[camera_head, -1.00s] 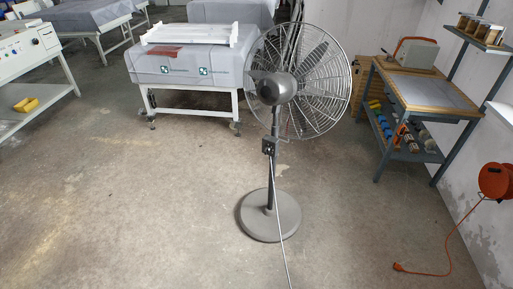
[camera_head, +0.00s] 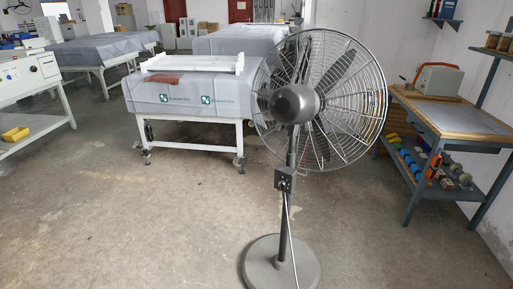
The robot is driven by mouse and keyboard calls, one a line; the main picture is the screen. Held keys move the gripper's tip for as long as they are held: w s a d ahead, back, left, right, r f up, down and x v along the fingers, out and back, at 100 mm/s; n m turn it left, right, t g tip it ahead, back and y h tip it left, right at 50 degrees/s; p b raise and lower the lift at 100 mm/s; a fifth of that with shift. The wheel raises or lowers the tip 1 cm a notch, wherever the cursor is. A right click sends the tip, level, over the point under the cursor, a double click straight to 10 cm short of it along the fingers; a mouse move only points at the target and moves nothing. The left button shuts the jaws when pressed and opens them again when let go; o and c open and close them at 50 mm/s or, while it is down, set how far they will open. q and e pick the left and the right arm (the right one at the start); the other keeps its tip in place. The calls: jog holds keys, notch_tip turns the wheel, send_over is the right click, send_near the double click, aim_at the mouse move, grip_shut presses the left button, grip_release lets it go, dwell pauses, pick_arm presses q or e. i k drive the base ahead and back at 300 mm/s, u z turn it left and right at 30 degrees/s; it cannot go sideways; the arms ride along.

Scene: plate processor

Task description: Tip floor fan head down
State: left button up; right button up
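The grey floor fan (camera_head: 291,165) stands upright on a round base (camera_head: 262,265) right of the middle. Its motor housing (camera_head: 294,104) faces me, and its round wire cage (camera_head: 352,85) is behind and to the right of the housing. The fan head looks about level. A control box (camera_head: 284,180) sits on the pole, with a cable hanging down from it. The lower edge of the base is cut off by the frame. Neither of my grippers shows in this view.
A covered table (camera_head: 190,95) on wheeled legs stands behind the fan to the left. A workbench (camera_head: 455,115) with a lower shelf stands at right. A white bench (camera_head: 30,90) is at far left. Floor (camera_head: 130,230) left of the fan is clear.

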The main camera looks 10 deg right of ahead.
aim_at(294, 105)
jog(key=u, duration=0.55)
jog(key=i, duration=5.35)
jog(key=z, duration=2.25)
jog(key=i, duration=1.5)
jog(key=z, duration=0.9)
jog(key=i, duration=1.5)
